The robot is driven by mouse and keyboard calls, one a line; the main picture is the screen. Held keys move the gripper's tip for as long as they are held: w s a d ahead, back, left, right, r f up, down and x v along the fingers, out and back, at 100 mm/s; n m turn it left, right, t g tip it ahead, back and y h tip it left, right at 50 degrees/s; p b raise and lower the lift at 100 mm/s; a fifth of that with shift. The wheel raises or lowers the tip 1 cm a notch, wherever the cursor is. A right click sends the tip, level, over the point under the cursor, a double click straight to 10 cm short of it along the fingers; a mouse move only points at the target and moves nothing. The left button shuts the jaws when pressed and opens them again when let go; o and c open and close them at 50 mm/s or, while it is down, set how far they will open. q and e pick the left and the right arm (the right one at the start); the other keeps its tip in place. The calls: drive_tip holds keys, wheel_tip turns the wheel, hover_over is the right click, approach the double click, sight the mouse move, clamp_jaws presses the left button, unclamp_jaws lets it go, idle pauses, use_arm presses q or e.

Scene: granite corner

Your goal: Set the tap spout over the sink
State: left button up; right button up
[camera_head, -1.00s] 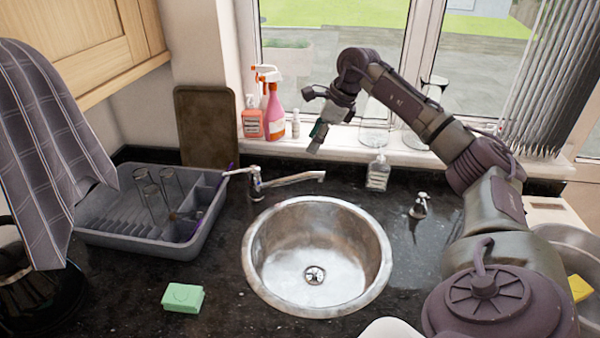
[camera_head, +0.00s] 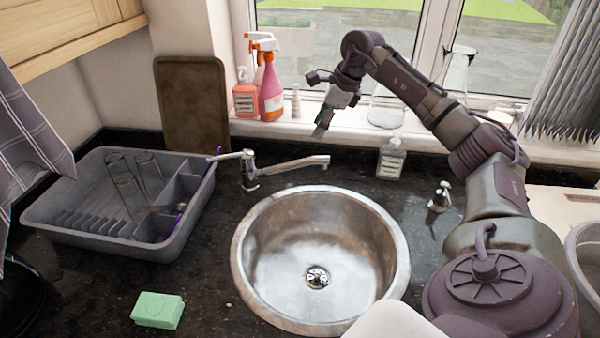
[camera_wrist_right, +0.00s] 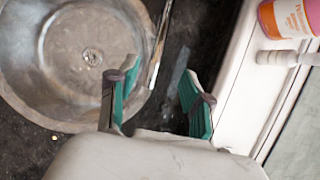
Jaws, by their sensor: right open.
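The metal tap (camera_head: 250,172) stands behind the round steel sink (camera_head: 237,262). Its spout (camera_head: 292,164) points right, along the back of the sink, with its tip over the dark counter behind the rim. My right gripper (camera_head: 321,130) hangs above and behind the spout tip, apart from it. In the right wrist view my gripper (camera_wrist_right: 160,75) is open and empty, and the spout (camera_wrist_right: 158,48) shows between its two green-padded fingers, beyond them. The sink (camera_wrist_right: 45,115) lies to the left there. My left gripper is out of view.
A soap bottle (camera_head: 391,158) and a small metal fitting (camera_head: 438,200) stand right of the spout. Spray bottles (camera_head: 268,85) and glassware (camera_head: 387,103) stand on the sill. A dish rack (camera_head: 105,228) is at left, a green sponge (camera_head: 157,309) in front.

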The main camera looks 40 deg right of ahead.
sight(301, 161)
drive_tip(key=shift+f+b, duration=0.3)
drive_tip(key=shift+f, duration=0.45)
drive_tip(key=shift+w+f, duration=0.1)
drive_tip(key=shift+f, duration=0.2)
drive_tip(key=p+x, duration=0.3)
drive_tip(key=x, duration=0.8)
drive_tip(key=shift+w+a+f, duration=0.15)
drive_tip(key=shift+w+f, duration=0.1)
drive_tip(key=shift+w, duration=0.05)
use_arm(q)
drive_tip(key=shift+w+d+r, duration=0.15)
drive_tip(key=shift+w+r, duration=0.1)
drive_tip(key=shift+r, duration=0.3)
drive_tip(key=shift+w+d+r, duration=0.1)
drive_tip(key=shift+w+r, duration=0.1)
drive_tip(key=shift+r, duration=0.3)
use_arm(e)
drive_tip(key=shift+w+a+f, duration=0.1)
drive_tip(key=shift+w+f, duration=0.1)
drive_tip(key=shift+f, duration=0.4)
clamp_jaws()
